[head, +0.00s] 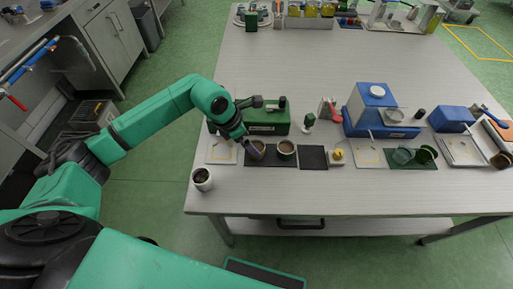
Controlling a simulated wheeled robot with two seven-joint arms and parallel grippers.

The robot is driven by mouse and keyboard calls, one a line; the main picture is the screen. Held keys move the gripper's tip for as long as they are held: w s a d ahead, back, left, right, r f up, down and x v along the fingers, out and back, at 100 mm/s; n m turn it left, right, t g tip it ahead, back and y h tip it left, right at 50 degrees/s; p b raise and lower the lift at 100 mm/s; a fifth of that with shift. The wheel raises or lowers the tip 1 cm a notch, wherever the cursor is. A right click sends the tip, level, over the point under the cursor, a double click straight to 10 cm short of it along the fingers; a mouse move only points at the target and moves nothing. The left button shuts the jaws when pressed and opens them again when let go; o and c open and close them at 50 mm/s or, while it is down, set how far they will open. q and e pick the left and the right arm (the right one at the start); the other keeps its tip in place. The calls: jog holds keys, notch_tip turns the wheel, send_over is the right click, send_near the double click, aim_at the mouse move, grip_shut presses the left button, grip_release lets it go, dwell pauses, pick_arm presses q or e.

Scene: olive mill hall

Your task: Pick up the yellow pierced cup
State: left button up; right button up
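A small yellow thing (338,155), which may be the yellow pierced cup, sits on a small pale base near the front edge of the table; it is too small to make out any holes. My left gripper (256,154) points down at the left end of a dark mat (272,163), well to the left of the yellow thing. It is beside or over a brownish cup (259,146) and partly hides it. I cannot tell whether its fingers are open or touch that cup. My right gripper is not in view.
A black square (313,158) lies left of the yellow thing. Green and blue equipment (378,112) stands behind. The table's middle (320,65) is clear.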

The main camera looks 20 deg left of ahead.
pick_arm(q)
jog(key=p+x, duration=0.1)
jog(key=x, duration=0.3)
jog(key=shift+w+d+f+p, duration=0.15)
jog(key=shift+d+f+p, duration=0.05)
jog(key=shift+p, duration=0.1)
jog(key=shift+w+f, duration=0.1)
jog(key=shift+f, duration=0.35)
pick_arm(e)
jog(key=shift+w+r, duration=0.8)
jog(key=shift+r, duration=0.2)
pick_arm(q)
jog(key=c, duration=1.6)
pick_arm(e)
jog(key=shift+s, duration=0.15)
